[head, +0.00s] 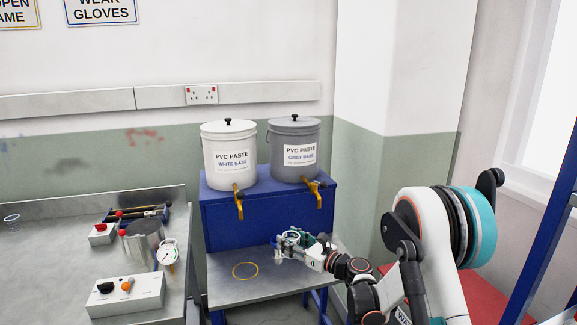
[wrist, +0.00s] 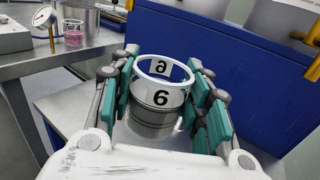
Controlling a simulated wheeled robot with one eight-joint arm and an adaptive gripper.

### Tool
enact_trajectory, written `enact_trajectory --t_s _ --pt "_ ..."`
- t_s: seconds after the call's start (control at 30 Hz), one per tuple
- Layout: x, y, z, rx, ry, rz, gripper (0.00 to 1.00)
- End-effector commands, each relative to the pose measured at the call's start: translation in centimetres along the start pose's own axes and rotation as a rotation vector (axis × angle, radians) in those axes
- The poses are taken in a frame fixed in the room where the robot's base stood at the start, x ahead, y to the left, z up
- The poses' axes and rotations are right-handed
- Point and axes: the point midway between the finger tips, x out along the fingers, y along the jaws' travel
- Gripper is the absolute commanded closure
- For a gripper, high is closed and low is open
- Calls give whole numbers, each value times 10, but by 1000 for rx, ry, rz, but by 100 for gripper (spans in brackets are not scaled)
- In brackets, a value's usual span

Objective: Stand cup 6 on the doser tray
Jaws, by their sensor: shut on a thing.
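Cup 6 (wrist: 158,98) is a cup with a white band marked 6 and a metallic-looking lower part. It stands between the teal finger pads of my gripper (wrist: 163,98), which is shut on it. In the head view my gripper (head: 293,244) is over the right part of the doser tray (head: 222,288), the metal shelf in front of the blue cabinet. A yellow ring (head: 245,270) is marked on the tray, to the left of my gripper. I cannot tell whether the cup's base touches the tray.
White (head: 229,158) and grey (head: 295,152) paste buckets with yellow taps (head: 239,205) stand on the blue cabinet (head: 270,220). The left bench holds a metal pot (head: 143,243), a dial gauge (head: 167,252) and a switch box (head: 126,294). Cup 4 (wrist: 73,34) shows in the wrist view.

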Motion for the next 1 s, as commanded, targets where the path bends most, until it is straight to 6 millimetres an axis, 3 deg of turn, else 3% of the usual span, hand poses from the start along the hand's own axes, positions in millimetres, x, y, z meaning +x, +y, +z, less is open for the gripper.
enact_trajectory --t_s 0.27,0.5,0.7,0.87,1.0 --pt "-43 -30 35 0 0 -263 87" --pt "-125 -57 71 0 0 -604 87" --pt "-179 -65 87 0 0 -786 87" --pt "-191 -67 91 0 0 -835 87" --pt "-160 -71 91 0 0 -808 87"
